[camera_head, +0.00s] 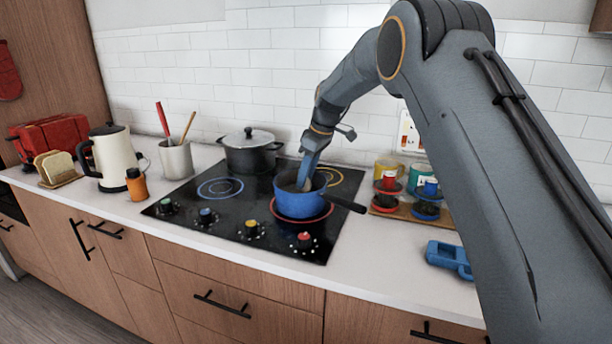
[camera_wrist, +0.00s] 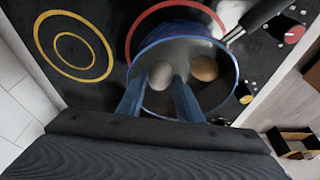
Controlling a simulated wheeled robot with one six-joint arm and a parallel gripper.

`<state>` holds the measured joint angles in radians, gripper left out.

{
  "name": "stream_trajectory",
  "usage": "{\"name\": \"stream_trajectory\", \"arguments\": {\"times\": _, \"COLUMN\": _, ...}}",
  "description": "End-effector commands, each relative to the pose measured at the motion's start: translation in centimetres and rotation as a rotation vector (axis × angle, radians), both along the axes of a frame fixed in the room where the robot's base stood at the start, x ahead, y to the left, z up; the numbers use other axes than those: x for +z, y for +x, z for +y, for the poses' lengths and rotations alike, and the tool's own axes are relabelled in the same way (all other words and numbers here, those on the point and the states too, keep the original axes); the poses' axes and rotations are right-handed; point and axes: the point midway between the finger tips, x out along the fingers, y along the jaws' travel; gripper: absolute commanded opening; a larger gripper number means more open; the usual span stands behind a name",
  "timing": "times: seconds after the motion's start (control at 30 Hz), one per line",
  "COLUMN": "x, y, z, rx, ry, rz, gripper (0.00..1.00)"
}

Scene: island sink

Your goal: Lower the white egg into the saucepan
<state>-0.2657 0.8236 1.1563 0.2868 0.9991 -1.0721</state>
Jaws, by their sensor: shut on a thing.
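The blue saucepan (camera_head: 287,204) stands on the red-ringed burner of the black cooktop, its dark handle pointing right. It also fills the middle of the wrist view (camera_wrist: 234,88). My gripper (camera_head: 303,186) points down into the pan. In the wrist view its two blue fingers (camera_wrist: 160,79) reach inside the rim and are shut on the white egg (camera_wrist: 161,74). A brown egg (camera_wrist: 204,68) lies in the pan just right of the white egg. I cannot tell whether the white egg touches the pan's bottom. In the head view the eggs are not visible.
A lidded black pot (camera_head: 250,156) stands behind the pan. A utensil crock (camera_head: 175,160), a kettle (camera_head: 113,160) and an orange bottle (camera_head: 136,186) stand left. A wooden board (camera_head: 402,212) with cups and stacked coloured items is right, near a blue object (camera_head: 447,258).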

Motion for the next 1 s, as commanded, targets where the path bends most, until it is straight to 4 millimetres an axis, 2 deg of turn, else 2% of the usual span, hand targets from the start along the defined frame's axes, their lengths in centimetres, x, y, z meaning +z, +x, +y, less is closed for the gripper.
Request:
{"name": "stream_trajectory", "arguments": {"times": 0.9, "x": -0.97, "y": -0.01, "z": 0.01, "rx": 0.0, "ry": 0.0, "rz": 0.0, "gripper": 0.25}}
{"name": "stream_trajectory", "arguments": {"times": 0.93, "x": -0.97, "y": -0.01, "z": 0.01, "rx": 0.0, "ry": 0.0, "rz": 0.0, "gripper": 0.34}}
{"name": "stream_trajectory", "arguments": {"times": 1.0, "x": -0.97, "y": -0.01, "z": 0.01, "rx": 0.0, "ry": 0.0, "rz": 0.0, "gripper": 0.46}}
